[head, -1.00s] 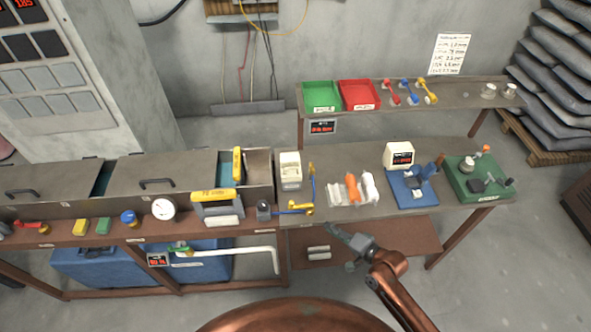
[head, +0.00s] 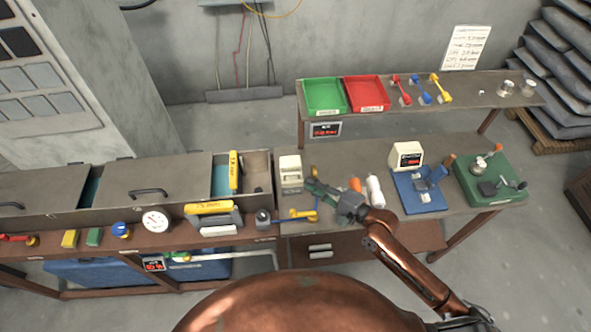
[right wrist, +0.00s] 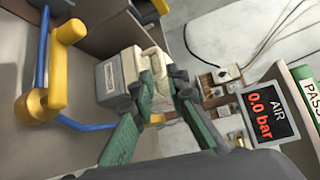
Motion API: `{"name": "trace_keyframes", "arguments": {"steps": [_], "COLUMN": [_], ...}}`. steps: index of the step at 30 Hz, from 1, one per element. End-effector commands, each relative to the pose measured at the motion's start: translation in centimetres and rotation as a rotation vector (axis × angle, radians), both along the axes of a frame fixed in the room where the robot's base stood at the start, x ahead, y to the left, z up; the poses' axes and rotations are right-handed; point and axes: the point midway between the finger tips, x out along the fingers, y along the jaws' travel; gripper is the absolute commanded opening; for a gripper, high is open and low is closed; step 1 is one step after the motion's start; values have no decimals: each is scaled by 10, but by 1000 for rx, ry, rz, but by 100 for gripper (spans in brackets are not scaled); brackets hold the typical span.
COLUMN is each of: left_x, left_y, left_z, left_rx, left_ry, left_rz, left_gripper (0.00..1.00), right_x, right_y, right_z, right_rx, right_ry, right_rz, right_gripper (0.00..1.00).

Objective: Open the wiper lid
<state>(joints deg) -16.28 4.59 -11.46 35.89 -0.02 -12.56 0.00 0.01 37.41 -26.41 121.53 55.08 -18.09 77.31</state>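No part is clearly marked as the wiper, so I cannot tell for sure which it is. A beige box with a pale top and front label (head: 290,174) stands on the bench; it also shows in the right wrist view (right wrist: 118,75). A grey block with a yellow top (head: 209,213) sits further left. My right gripper (head: 312,185) is just right of the beige box. In the right wrist view its green fingers (right wrist: 162,78) are apart, with their tips near the box's right side; I cannot tell whether they touch it. My left gripper is not in view.
A yellow handle with a blue bar (head: 300,214) lies in front of the beige box. A blue-based device (head: 418,193) and a green device (head: 490,180) stand right. A raised shelf (head: 455,93) runs behind.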

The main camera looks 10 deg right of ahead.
Motion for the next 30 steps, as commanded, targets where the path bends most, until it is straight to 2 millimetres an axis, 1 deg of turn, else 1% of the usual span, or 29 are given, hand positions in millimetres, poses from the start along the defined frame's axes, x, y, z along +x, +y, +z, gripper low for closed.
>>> {"name": "trace_keyframes", "arguments": {"steps": [2, 7, 10, 14, 22, 26, 30], "left_x": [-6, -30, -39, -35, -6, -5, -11], "left_y": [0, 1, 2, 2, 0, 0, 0], "left_z": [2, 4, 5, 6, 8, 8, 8], "left_rx": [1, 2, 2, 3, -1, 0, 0], "left_ry": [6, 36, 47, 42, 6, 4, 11], "left_rz": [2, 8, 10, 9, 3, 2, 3], "left_gripper": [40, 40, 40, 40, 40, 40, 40], "right_x": [6, 25, 35, 45, 50, 50, 50], "right_y": [6, 22, 33, 42, 49, 49, 49], "right_z": [0, -3, -5, -8, -9, -9, -9], "right_rx": [4, 2, 2, 0, -2, -2, -2], "right_ry": [0, -1, 0, 0, -1, -1, -1], "right_rz": [-4, -10, -9, -9, -6, -6, -6], "right_gripper": [14, 14, 14, 14, 14, 14, 4]}}
